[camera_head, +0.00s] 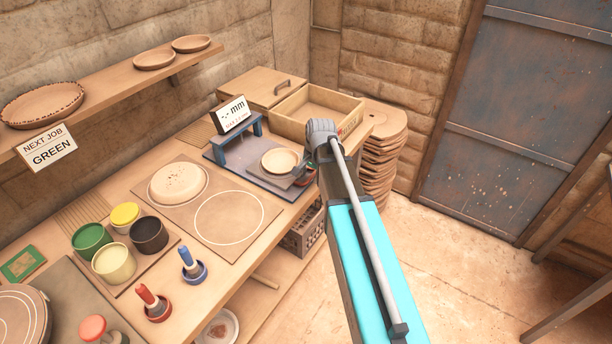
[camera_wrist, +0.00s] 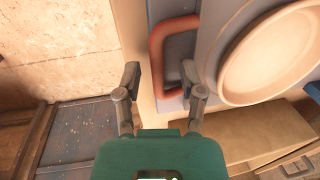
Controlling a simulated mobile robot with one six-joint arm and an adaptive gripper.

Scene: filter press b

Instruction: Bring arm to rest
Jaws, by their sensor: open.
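My arm reaches across the head view from the lower right, its end by the near right edge of a measuring stand (camera_head: 223,156). My gripper (camera_wrist: 160,72) is open in the wrist view, with its two fingers apart and nothing held. A red handle (camera_wrist: 157,60) on the grey base lies partly between the fingers in the picture; I cannot tell how far below them it is. A pale round dish (camera_head: 280,161) rests on the stand's base, and it also shows in the wrist view (camera_wrist: 270,55). In the head view my arm hides most of the gripper.
A display reading "-.- mm" (camera_head: 232,115) tops the stand. An open wooden box (camera_head: 345,104) and stacked boards (camera_head: 378,170) are behind my arm. Pots, including a green one (camera_head: 91,243), and stampers (camera_head: 151,300) stand at the left. The floor (camera_head: 460,275) on the right is clear.

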